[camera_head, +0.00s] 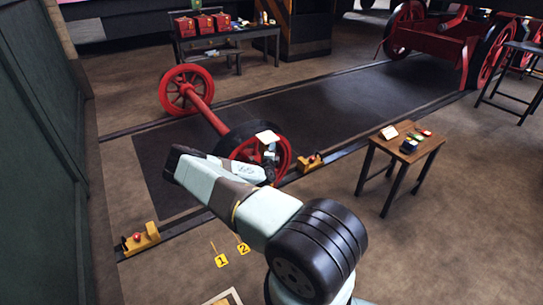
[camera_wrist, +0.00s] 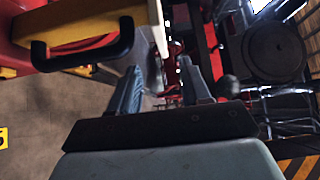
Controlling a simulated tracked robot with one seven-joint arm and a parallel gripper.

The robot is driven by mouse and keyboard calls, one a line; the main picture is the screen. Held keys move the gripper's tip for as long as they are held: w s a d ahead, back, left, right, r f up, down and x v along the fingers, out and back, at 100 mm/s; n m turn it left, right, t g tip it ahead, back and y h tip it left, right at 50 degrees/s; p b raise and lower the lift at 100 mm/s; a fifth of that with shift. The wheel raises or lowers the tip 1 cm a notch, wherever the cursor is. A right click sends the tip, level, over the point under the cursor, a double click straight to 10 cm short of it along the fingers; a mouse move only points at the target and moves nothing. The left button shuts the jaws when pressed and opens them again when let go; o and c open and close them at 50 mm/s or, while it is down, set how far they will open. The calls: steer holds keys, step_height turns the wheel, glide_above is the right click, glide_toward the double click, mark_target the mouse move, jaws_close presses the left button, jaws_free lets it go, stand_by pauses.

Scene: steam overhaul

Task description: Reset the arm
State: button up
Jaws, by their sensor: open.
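My arm reaches out over the front wheel of a red wheelset (camera_head: 205,112) on the dark floor panel. My gripper (camera_head: 268,155) is small in the head view, in front of that wheel. In the wrist view my gripper (camera_wrist: 164,82) shows its two blue-grey fingers apart. A pale flat thing (camera_head: 267,136) shows at the gripper's end in the head view; I cannot tell what it is. Red parts show beyond the fingers in the wrist view, with a dark round part at the right.
A small wooden table (camera_head: 405,148) with small items stands at right. A dark bench (camera_head: 258,33) with red boxes (camera_head: 203,24) is at the back. Yellow chocks (camera_head: 141,238) (camera_head: 310,162) sit by the rails. A red wheeled frame (camera_head: 440,40) is at back right. A green wall (camera_head: 40,140) is at left.

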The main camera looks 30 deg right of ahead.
steer(key=s+a+r+m+g, duration=0.2)
steer(key=s+r+m+g, duration=0.35)
steer(key=r+m, duration=0.5)
steer(key=s+a+r+m+g+h, duration=0.1)
steer(key=s+a+r+m+g, duration=0.4)
steer(key=r+m, duration=0.55)
steer(key=s+r+m+g, duration=0.4)
steer(key=s+r+m, duration=0.2)
steer(key=r+m, duration=0.5)
steer(key=s+a+r+m+t+y, duration=0.3)
steer(key=s+a+r+m+y, duration=0.3)
steer(key=s+a+r, duration=0.6)
steer(key=s+a+r+m+t+y, duration=0.4)
steer(key=s+a+r+m+y, duration=0.3)
steer(key=s+a+r, duration=0.6)
steer(key=s+a, duration=0.5)
steer(key=s, duration=0.1)
steer(key=shift+a+r+y, duration=0.15)
steer(key=shift+a+y, duration=0.15)
steer(key=shift+a, duration=0.1)
